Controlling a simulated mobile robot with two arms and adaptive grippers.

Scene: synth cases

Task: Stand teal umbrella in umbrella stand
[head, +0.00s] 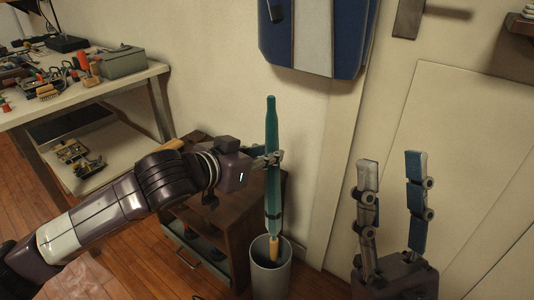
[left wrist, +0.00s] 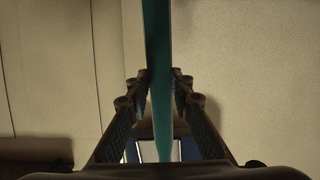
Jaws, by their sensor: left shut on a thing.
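The teal umbrella (head: 272,190) is upright, its narrow end up and its orange handle down. My left gripper (head: 268,160) is shut on its middle part. In the left wrist view, the umbrella (left wrist: 158,60) runs between the two fingers of my left gripper (left wrist: 160,80). The umbrella stand (head: 270,283) is a grey cylinder on the floor, directly below the umbrella. The handle overlaps the stand's mouth; I cannot tell how deep it is inside. My right gripper (head: 390,163) is open and empty at the right, fingers pointing up.
A brown cabinet (head: 220,225) stands just behind and left of the stand. A cluttered workbench (head: 90,95) is at the left. A blue and white object (head: 315,40) hangs on the wall above. A pale panel (head: 460,140) is behind my right gripper.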

